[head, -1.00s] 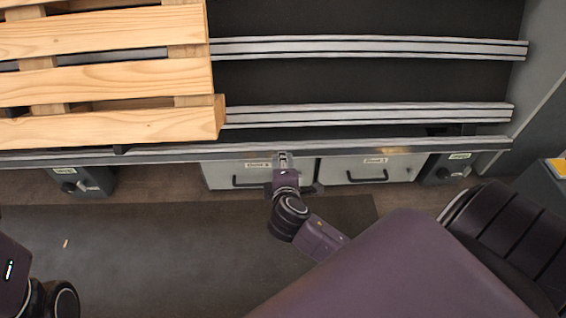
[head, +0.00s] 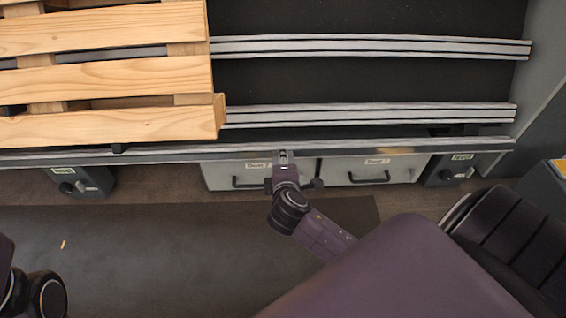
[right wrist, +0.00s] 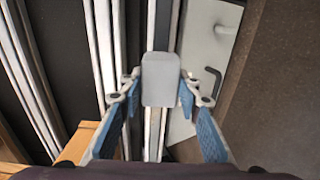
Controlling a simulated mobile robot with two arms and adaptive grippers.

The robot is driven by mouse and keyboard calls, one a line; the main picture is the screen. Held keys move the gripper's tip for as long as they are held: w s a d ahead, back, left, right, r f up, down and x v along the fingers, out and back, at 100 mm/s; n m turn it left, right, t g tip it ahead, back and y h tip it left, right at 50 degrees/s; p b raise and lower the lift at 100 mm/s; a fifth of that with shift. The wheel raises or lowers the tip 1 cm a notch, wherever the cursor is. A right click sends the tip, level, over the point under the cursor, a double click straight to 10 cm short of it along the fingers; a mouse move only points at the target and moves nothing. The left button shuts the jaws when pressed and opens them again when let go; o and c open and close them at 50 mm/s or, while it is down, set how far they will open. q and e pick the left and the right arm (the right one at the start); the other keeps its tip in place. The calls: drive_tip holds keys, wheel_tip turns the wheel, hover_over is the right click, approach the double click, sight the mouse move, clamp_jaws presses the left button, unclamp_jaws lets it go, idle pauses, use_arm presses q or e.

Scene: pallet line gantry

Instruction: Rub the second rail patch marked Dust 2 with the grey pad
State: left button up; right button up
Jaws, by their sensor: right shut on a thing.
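The grey pad (right wrist: 160,80) is held between the blue-padded fingers of my right gripper (right wrist: 158,92) in the right wrist view. In the head view my right gripper (head: 284,156) is at the front rail (head: 220,154), just right of the label that appears to read Dust 2 (head: 258,165). The pad lies over the rail in the wrist view; whether it touches cannot be told. No dust shows around it, and the rail beneath is hidden. A brownish patch (head: 396,151) shows on the rail near the Dust 1 label (head: 377,161). My left gripper is out of view.
A wooden pallet (head: 110,85) lies on the rails at the left. Grey drawers (head: 345,172) with black handles sit below the front rail. Dark boxes (head: 82,183) flank them. The rails right of the pallet are bare.

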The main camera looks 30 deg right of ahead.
drive_tip(key=shift+x, duration=1.15)
